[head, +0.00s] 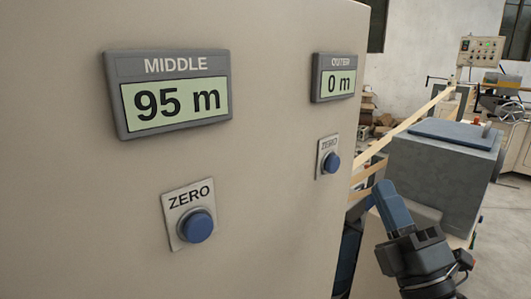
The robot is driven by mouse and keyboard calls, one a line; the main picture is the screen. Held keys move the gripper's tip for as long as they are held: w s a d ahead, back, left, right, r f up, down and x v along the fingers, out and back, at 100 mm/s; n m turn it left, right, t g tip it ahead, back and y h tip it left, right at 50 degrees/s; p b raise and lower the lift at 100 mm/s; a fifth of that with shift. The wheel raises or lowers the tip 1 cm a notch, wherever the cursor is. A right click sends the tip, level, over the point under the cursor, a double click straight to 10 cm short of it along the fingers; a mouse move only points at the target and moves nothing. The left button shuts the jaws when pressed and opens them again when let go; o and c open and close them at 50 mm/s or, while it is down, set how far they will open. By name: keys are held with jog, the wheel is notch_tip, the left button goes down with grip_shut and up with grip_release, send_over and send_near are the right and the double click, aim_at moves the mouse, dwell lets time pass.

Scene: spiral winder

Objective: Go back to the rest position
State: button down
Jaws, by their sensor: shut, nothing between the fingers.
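My gripper (384,188) is at the lower right of the head view, its blue fingers pointing up and its dark body below. It is shut and empty. It is to the right of the beige panel and appears apart from it, below and right of the outer ZERO button (333,163). The MIDDLE display (178,97) reads 95 m and the OUTER display (340,84) reads 0 m. The middle ZERO button (197,226) is blue and sits below its display.
The large beige panel (270,210) fills the left and centre, its edge near my gripper. A grey machine box (440,170) stands behind my gripper, with pale strips (405,125) running past it. A control box (480,50) and machinery are farther back. Floor shows at right.

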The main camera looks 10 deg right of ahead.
jog(key=s+a+f+m+g+h, duration=0.1)
jog(key=s+f+m+g+h, duration=0.2)
jog(key=s+f+m, duration=0.8)
jog(key=s+f+m+g+h, duration=0.2)
jog(key=s+f+m+g, duration=0.4)
jog(key=s, duration=0.9)
jog(key=s+f+m+g, duration=0.1)
jog(key=s+m, duration=0.4)
jog(key=s, duration=0.6)
jog(key=shift+s+f+g, duration=0.3)
jog(key=shift+s+f, duration=0.1)
jog(key=shift+a, duration=0.1)
